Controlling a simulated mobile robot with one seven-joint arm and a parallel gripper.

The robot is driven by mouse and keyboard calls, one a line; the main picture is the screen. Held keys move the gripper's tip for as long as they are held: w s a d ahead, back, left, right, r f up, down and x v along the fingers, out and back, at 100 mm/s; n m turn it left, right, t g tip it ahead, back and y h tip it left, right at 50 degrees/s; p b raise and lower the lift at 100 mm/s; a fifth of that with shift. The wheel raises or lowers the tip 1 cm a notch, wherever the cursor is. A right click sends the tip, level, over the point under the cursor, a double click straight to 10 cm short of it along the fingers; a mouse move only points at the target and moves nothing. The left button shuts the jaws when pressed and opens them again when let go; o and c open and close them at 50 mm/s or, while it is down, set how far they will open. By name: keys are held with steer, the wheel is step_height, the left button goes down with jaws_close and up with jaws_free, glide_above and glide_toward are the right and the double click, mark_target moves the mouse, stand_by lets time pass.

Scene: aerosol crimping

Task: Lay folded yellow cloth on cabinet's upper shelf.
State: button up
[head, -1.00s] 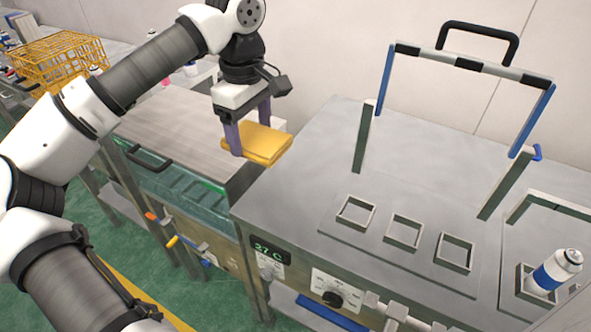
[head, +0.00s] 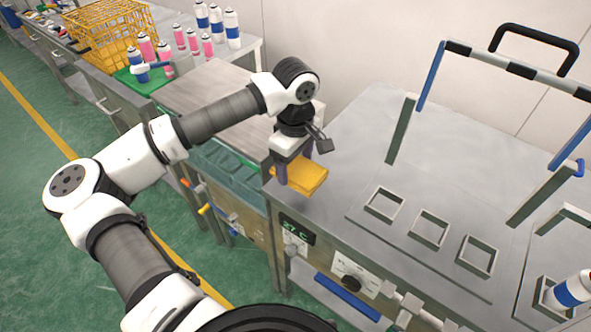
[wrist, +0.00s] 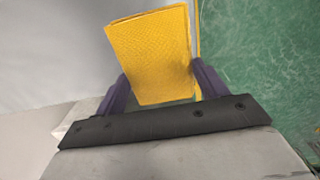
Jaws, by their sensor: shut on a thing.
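The folded yellow cloth (head: 308,179) is held in my gripper (head: 294,172), whose purple fingers are shut on it. In the head view the cloth shows near the left end of the steel machine top, and I cannot tell its exact height above it. In the wrist view the cloth (wrist: 150,52) sits between the two purple fingers (wrist: 160,88), with its folded edges to the right. The cabinet and its upper shelf are not recognisable in these frames.
The steel machine (head: 345,130) has square frames (head: 428,228), a striped raised bar (head: 500,62) and a blue-and-white can (head: 570,290). At the left are a yellow wire basket (head: 105,35) and several cans (head: 192,40). Green floor (head: 60,250) lies open at left.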

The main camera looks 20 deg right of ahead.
mark_target(295, 167)
steer(key=shift+f+p, duration=0.4)
steer(key=shift+f, duration=1.55)
steer(key=shift+f, duration=0.2)
steer(key=o, duration=1)
steer(key=shift+c, duration=0.2)
steer(key=shift+r, duration=0.1)
